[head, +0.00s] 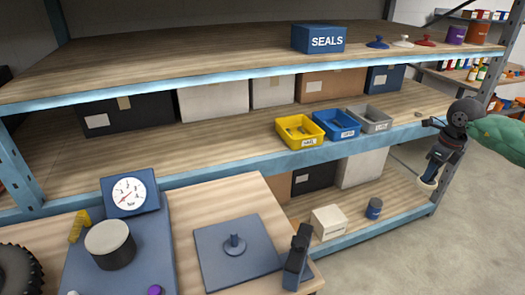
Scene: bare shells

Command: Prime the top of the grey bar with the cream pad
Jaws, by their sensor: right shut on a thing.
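My right gripper (434,171) hangs at the right, in front of the end of the shelf rack, with its arm coming in from the right edge. It is shut on a small pale, cream-looking piece (427,184), probably the cream pad. This piece shows at the gripper's lower end, clear of the workbench. I cannot make out a clear grey bar. A dark, narrow block (297,258) stands at the right edge of the workbench, and I cannot tell whether it is the bar. My left gripper is not in view.
The workbench (205,200) holds a gauge (129,194), a dark cylinder with a cream top (110,243) and a blue-grey plate with a knob (236,250). Yellow (300,131), blue (336,125) and grey bins stand on the middle shelf. Open floor lies at the right.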

